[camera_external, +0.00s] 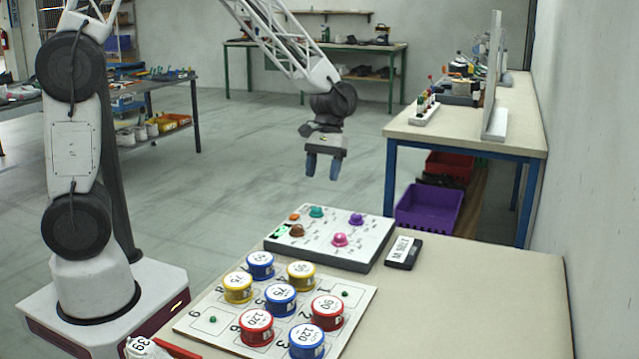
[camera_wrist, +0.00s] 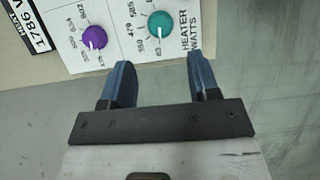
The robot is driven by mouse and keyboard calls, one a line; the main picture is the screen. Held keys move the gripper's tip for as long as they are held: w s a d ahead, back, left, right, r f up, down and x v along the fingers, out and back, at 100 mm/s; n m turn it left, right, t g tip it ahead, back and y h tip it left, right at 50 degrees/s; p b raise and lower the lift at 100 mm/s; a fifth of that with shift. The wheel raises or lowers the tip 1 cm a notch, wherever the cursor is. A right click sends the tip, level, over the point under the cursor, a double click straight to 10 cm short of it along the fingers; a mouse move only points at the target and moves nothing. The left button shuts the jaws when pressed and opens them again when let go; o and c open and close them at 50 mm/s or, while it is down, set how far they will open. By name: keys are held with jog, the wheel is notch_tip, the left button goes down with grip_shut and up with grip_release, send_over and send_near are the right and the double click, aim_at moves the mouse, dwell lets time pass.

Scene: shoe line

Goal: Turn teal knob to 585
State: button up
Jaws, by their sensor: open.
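The teal knob (camera_external: 316,212) sits at the far side of the white control panel (camera_external: 372,246). My gripper (camera_external: 322,172) hangs above the panel's far edge, fingers down, open and empty. In the wrist view my gripper (camera_wrist: 160,65) has its fingertips just below the knob in the picture, apart from it.
A purple knob (camera_wrist: 95,37) is left of the teal one in the wrist view. The panel also has a pink knob (camera_external: 340,239), an orange one (camera_external: 294,216) and a brown one (camera_external: 297,230). A black label block (camera_external: 403,253) and a board of coloured tins (camera_external: 281,299) are nearby.

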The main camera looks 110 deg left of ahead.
aim_at(317, 208)
jog(key=shift+f, duration=0.1)
jog(key=shift+x, duration=3.8)
jog(key=shift+d, duration=0.1)
jog(key=c, duration=0.9)
